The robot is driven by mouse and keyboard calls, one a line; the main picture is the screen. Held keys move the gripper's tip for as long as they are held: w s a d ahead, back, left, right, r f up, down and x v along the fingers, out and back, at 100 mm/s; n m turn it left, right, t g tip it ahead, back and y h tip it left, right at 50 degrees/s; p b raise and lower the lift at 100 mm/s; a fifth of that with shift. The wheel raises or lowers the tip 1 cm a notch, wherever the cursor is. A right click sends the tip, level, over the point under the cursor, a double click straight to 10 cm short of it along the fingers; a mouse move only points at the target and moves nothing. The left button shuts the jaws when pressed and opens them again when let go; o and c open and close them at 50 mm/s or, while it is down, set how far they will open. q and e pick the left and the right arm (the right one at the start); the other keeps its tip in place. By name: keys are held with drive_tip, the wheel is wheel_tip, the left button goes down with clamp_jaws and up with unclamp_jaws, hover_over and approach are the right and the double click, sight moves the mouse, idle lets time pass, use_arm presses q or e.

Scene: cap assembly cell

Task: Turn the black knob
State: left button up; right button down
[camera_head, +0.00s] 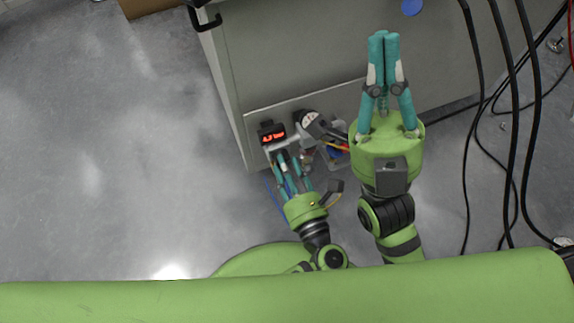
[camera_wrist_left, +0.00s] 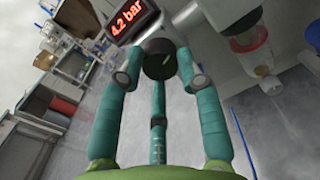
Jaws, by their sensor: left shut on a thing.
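The black knob (camera_wrist_left: 160,60) sits between the fingers of my left gripper (camera_wrist_left: 158,62) in the left wrist view, just below a display. My left gripper is shut on the knob, with fingers on both sides and one behind. In the head view my left gripper (camera_head: 283,156) reaches up to the fitting below the display, and its fingers and the fitting largely hide the knob. My right gripper (camera_head: 383,38) is raised in front of the grey cabinet, its fingers together and nothing visible between them.
A red-lit display (camera_head: 273,134) reads 4.2 bar in the left wrist view (camera_wrist_left: 132,18). A round white-faced gauge (camera_head: 309,119) is to its right on the grey cabinet (camera_head: 290,55). Black cables (camera_head: 512,120) hang at the right. The floor at the left is clear.

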use_arm(q)
drive_tip(key=o, duration=1.1)
drive_tip(key=shift+w+r, duration=0.1)
drive_tip(key=shift+r, duration=0.1)
drive_tip(key=shift+o, duration=0.2)
drive_tip(key=shift+f, duration=0.1)
wheel_tip(320, 180, up, 10)
